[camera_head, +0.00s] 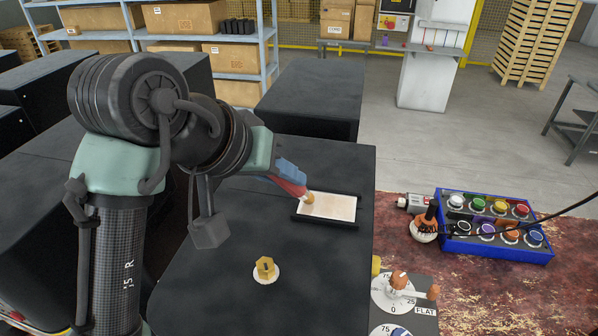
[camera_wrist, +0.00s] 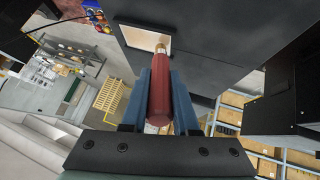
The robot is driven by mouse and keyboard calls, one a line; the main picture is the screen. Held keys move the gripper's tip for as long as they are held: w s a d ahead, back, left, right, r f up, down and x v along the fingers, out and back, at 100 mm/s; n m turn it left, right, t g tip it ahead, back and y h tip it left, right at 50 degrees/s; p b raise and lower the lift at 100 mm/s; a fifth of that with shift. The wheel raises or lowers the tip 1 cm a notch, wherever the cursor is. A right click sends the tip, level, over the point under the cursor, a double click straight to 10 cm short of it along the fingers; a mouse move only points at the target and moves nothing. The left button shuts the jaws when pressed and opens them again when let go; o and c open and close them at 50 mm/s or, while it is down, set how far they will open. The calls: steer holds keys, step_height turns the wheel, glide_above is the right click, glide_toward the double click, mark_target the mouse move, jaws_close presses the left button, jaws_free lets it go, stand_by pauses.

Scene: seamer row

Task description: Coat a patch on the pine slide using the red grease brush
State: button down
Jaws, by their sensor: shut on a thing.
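The pine slide (camera_head: 335,208) is a pale wooden panel lying flat in a black frame on the black machine top. The red grease brush (camera_head: 291,187) is in my gripper (camera_head: 286,173), whose blue fingers are shut on its red handle. The brush slants down to the right, and its tan tip overlaps the slide's upper left part. I cannot tell whether the bristles touch the wood. In the wrist view, the brush (camera_wrist: 160,95) points away between the fingers (camera_wrist: 160,76), with its tip in front of the pale slide (camera_wrist: 140,38). No coated patch is discernible.
A brass hexagonal knob (camera_head: 265,269) on a white disc stands on the machine top (camera_head: 330,165). A black cable crosses the tray.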

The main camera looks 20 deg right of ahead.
steer(key=shift+w+a, duration=0.25)
steer(key=shift+a, duration=0.2)
step_height(320, 180, up, 5)
steer(key=p, duration=0.4)
steer(key=shift+f+p, duration=0.15)
steer(key=shift+p, duration=0.15)
steer(key=shift+r+p, duration=0.3)
steer(key=shift+r, duration=0.35)
steer(key=shift+r, duration=1.5)
